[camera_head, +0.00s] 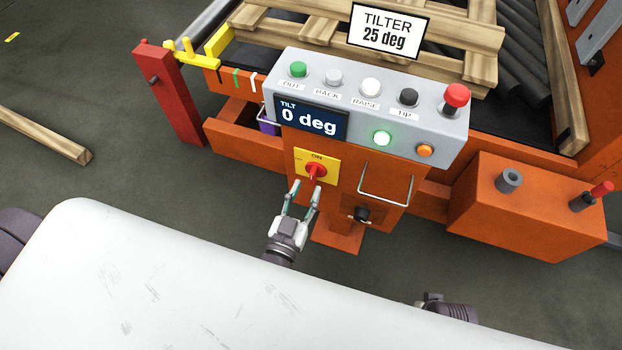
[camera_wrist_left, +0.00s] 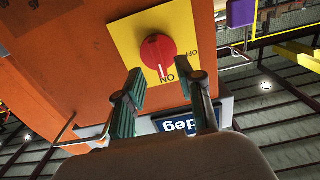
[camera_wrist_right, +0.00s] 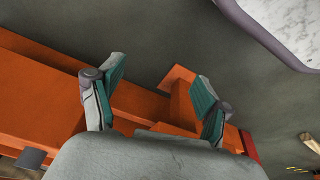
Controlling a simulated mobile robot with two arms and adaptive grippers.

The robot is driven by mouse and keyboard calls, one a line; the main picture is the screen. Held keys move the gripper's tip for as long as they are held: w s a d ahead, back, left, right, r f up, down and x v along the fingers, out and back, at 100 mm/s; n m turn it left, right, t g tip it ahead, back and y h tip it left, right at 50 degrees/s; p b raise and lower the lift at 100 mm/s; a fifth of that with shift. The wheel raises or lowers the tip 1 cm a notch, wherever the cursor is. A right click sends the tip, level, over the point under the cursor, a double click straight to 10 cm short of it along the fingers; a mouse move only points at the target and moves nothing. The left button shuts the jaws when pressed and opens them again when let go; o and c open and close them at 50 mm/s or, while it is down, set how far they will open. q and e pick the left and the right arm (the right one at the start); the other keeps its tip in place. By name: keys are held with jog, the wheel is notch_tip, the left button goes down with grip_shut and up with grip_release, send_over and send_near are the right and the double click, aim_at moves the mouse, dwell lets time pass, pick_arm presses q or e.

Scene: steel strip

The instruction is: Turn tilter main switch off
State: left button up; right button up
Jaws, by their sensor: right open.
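The tilter main switch is a red rotary knob (camera_head: 314,171) on a yellow plate (camera_head: 332,176) on the orange pedestal. In the left wrist view the knob (camera_wrist_left: 158,50) shows upside down, its white mark pointing at ON; OFF is printed to one side. My left gripper (camera_head: 304,188) is just in front of the knob, fingers apart and empty. In the left wrist view its fingertips (camera_wrist_left: 166,78) appear just below the knob, with no clear contact. My right gripper (camera_wrist_right: 160,80) is open and empty in its wrist view, over orange structure and floor.
Above the switch is a grey panel (camera_head: 432,128) with several buttons, a red stop button (camera_head: 456,96), a lit green lamp (camera_head: 381,138) and a "0 deg" display (camera_head: 311,118). A metal handle (camera_head: 385,197) and a black knob (camera_head: 361,214) are to the right.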

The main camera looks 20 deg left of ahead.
aim_at(311, 179)
pick_arm(q)
jog(key=shift+w, duration=2)
pick_arm(e)
jog(key=shift+w+r, duration=0.2)
jog(key=shift+r, duration=0.6)
pick_arm(q)
grip_shut()
